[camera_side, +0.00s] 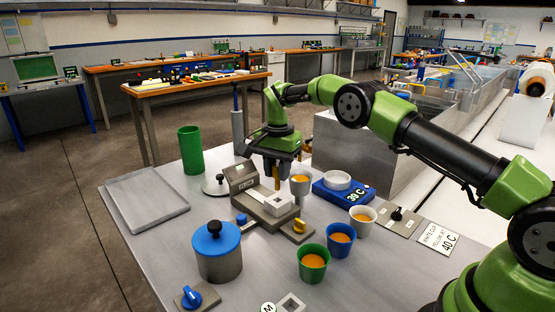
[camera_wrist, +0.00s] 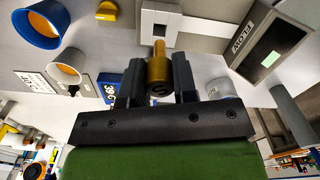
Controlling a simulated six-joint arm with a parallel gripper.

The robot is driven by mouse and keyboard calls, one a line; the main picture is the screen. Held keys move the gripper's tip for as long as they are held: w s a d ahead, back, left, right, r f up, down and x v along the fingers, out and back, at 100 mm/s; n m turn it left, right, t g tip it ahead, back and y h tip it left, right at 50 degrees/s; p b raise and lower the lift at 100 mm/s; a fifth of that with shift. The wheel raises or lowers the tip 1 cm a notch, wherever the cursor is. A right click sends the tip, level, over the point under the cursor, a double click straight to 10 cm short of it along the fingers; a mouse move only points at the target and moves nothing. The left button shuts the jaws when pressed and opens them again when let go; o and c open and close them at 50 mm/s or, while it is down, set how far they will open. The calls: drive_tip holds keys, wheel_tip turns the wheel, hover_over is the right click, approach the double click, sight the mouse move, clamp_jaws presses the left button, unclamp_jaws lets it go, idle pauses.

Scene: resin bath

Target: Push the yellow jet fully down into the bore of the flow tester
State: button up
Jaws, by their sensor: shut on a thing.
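The yellow jet (camera_wrist: 157,68) is a small brass-yellow cylinder between the fingers of my gripper (camera_wrist: 158,78) in the wrist view. My gripper is shut on it, and its narrower end points away from the palm. In the side view my gripper (camera_side: 276,182) points down over the flow tester (camera_side: 240,178). The tester has a grey housing marked FLOW with a small display, and a low base bearing a white block (camera_side: 279,204). A dark square opening shows on the white block in the wrist view (camera_wrist: 162,20). The jet appears apart from the opening; the exact gap is unclear.
Further right are a blue 39 C unit (camera_side: 343,194) and white, blue and green cups. A blue-lidded pot (camera_side: 217,254) stands in front, a yellow knob (camera_side: 299,228) beside the tester.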

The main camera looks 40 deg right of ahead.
sight(277, 165)
drive_tip(key=shift+f, duration=0.9)
drive_tip(key=shift+f, duration=2.05)
idle(0.5)
drive_tip(key=o, duration=1)
wheel_tip(277, 165, up, 10)
